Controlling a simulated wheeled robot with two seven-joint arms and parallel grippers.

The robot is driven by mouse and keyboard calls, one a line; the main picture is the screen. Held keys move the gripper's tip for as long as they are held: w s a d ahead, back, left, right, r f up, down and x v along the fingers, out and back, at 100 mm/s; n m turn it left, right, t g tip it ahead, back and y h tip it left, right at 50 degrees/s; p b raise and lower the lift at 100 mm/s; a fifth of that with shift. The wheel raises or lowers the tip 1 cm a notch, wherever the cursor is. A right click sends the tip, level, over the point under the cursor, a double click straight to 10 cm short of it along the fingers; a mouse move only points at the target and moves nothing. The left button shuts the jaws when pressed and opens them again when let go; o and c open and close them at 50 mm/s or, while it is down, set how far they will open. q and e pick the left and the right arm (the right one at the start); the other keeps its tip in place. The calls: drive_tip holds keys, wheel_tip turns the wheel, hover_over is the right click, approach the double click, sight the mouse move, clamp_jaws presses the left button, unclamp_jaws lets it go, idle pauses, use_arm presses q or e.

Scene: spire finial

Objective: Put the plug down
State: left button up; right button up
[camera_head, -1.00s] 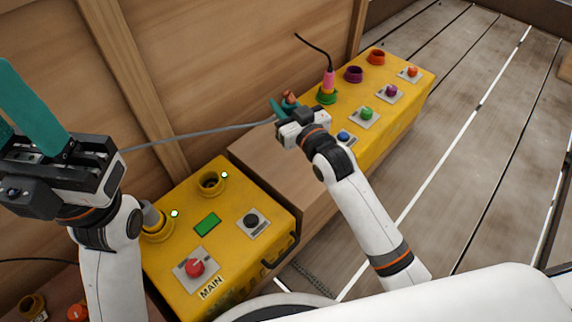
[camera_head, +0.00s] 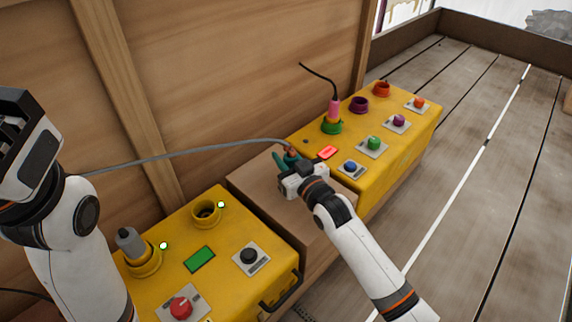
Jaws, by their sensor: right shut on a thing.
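My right gripper (camera_head: 284,163) has teal fingers shut on a plug (camera_head: 291,152), of which a reddish-brown part shows. A grey cable (camera_head: 200,153) runs from it to the left along the wooden wall. The gripper and plug are over the wooden block (camera_head: 250,174), at the near left end of the far yellow box (camera_head: 392,148). I cannot tell whether the plug touches the wood, as the fingers hide its lower part. My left gripper (camera_head: 20,125) is at the left edge, with its fingertips out of frame.
The near yellow box (camera_head: 225,235) has a grey plug (camera_head: 130,242), an open socket (camera_head: 206,212) and a green display.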

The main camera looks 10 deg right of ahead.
drive_tip(key=shift+f, duration=0.1)
drive_tip(key=shift+f, duration=0.1)
drive_tip(key=o, duration=1.1)
drive_tip(key=shift+c, duration=0.2)
